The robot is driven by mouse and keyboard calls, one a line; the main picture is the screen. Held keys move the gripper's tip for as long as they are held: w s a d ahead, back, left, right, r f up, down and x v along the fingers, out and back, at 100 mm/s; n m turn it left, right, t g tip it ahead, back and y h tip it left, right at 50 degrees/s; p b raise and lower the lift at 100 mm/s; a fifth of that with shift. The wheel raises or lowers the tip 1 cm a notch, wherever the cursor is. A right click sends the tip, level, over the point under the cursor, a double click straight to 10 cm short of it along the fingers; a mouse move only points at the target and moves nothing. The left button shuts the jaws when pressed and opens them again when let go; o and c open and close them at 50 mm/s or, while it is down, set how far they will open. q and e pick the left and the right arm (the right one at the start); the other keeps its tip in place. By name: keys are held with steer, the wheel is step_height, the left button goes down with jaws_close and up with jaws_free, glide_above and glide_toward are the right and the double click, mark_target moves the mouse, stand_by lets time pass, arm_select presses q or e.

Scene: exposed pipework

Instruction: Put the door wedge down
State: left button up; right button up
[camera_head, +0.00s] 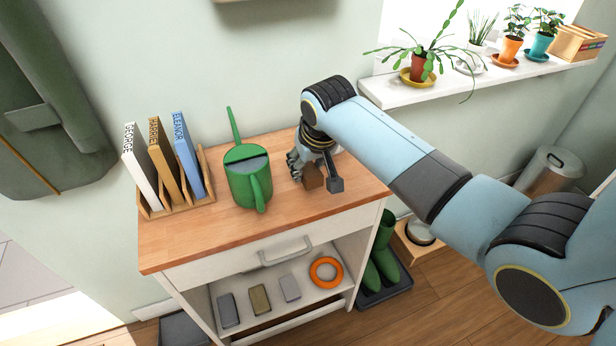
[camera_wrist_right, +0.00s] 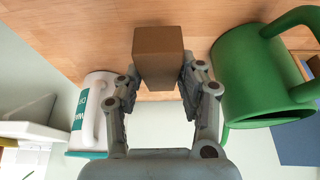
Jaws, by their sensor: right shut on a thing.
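The brown door wedge (camera_head: 313,178) is between the fingers of my right gripper (camera_head: 315,180), at the right part of the wooden cabinet top (camera_head: 255,227). My right gripper is shut on it and points down. In the right wrist view the wedge (camera_wrist_right: 158,52) sits between the fingertips (camera_wrist_right: 158,78), with the wooden top behind it. I cannot tell whether the wedge touches the top or is just above it. My left gripper is not in view.
A green watering can (camera_head: 248,180) stands left of my gripper, and a rack of books (camera_head: 165,165) is further left. A white and teal container (camera_wrist_right: 92,115) shows in the wrist view. The front of the top is clear. Potted plants (camera_head: 418,66) stand on the windowsill.

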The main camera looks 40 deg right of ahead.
steer(key=shift+f, duration=1.95)
steer(key=shift+f, duration=0.2)
steer(key=o, duration=1.2)
steer(key=shift+c, duration=0.2)
steer(key=p+v, duration=0.1)
steer(key=v, duration=1.1)
steer(key=shift+s+r, duration=0.15)
